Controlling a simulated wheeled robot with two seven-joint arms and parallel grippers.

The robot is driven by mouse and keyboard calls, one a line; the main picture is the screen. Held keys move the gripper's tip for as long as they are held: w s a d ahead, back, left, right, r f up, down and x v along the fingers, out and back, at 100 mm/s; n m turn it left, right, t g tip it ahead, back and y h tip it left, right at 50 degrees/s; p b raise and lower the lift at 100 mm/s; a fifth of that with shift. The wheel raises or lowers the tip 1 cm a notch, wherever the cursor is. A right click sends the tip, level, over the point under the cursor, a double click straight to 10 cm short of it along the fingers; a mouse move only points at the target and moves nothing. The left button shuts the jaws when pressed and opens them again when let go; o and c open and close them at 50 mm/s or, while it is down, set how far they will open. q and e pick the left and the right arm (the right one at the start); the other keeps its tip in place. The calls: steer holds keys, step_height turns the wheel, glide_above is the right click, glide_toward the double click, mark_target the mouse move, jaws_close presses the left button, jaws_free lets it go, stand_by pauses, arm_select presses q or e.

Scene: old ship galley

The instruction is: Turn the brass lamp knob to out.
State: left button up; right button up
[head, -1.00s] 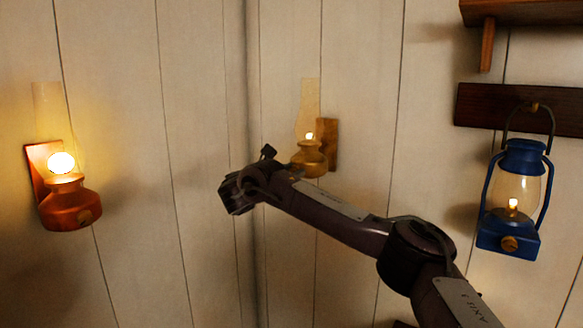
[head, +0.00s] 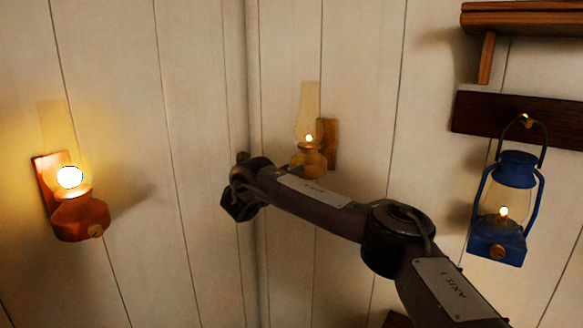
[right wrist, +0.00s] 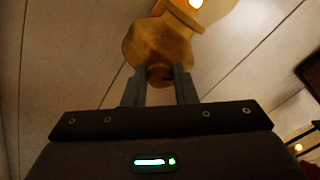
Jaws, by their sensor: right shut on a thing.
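The brass lamp (head: 307,160) hangs on the wall right of the corner, on a wooden back plate, with a small flame lit in its glass chimney. In the right wrist view its yellow body (right wrist: 160,42) is straight ahead, and its round knob (right wrist: 160,76) with a dark mark sits between the fingers. My right gripper (right wrist: 158,80) is shut on that knob. In the head view my right forearm and wrist cross in front of the lamp's lower part, hiding the knob and most of the gripper. My left gripper is not in view.
A copper-red lamp (head: 80,218) with a bright flame and its own knob is on the left wall. A blue lantern (head: 503,205), also lit, hangs at right from a dark wooden rail (head: 550,125). A wooden shelf (head: 530,20) is above it.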

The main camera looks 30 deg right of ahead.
steer(key=shift+f+n+p, duration=0.2)
steer(key=shift+n+p, duration=2.4)
steer(key=shift+n, duration=3.6)
steer(key=o, duration=1)
steer(key=shift+r, duration=0.1)
